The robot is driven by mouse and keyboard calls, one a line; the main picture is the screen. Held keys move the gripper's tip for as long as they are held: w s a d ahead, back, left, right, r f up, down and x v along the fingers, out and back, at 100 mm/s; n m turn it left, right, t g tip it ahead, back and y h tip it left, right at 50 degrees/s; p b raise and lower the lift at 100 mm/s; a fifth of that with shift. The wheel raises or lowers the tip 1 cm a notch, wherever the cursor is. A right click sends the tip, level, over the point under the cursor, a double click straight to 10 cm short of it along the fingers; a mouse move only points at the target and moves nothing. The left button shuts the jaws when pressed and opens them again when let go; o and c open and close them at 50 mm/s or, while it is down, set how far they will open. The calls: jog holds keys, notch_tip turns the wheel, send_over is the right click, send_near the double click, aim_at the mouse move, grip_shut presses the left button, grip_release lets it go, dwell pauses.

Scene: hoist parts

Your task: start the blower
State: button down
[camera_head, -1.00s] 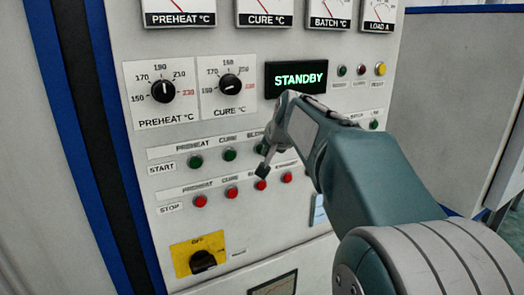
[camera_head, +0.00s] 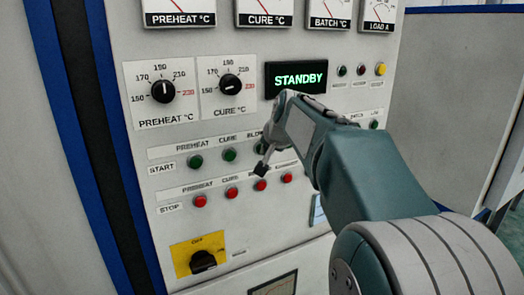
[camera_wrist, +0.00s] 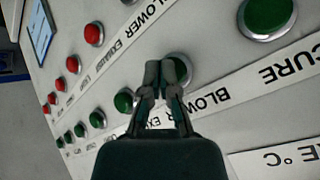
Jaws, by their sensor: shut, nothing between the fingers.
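The panel has a START row of green buttons under a strip reading PREHEAT, CURE and BLOWER. The blower's green button (camera_head: 260,148) is partly covered by my gripper (camera_head: 261,170) in the head view. In the wrist view, this green button (camera_wrist: 182,70) shows just behind and right of my fingertips (camera_wrist: 160,72), beside the BLOWER label (camera_wrist: 205,100). My gripper is shut and empty, its tips close to the panel. I cannot tell whether they touch it. The display (camera_head: 297,78) reads STANDBY.
The cure start button (camera_head: 229,155) and preheat start button (camera_head: 195,162) are to the left. A row of red STOP buttons (camera_head: 231,192) lies just below my gripper. Two dials (camera_head: 230,85) are above, and a yellow-plated rotary switch (camera_head: 203,260) is at lower left.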

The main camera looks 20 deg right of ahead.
dwell(0.6)
jog(key=shift+s, duration=0.75)
jog(key=s, duration=0.5)
jog(key=shift+d, duration=0.1)
dwell(0.5)
jog(key=s+a+f+n+g, duration=0.1)
jog(key=s+a+f+n, duration=0.1)
jog(key=s+a+f, duration=0.3)
jog(key=s+a+f+n+g, duration=0.1)
jog(key=s+a+f+n, duration=0.2)
jog(key=s, duration=0.7)
jog(key=s+a+f+n+g, duration=0.1)
jog(key=s+a+f+n, duration=0.2)
jog(key=s+a+f, duration=0.3)
jog(key=shift+s+a+f+y, duration=0.3)
jog(key=shift+s+a+f, duration=0.05)
jog(key=shift+s, duration=0.85)
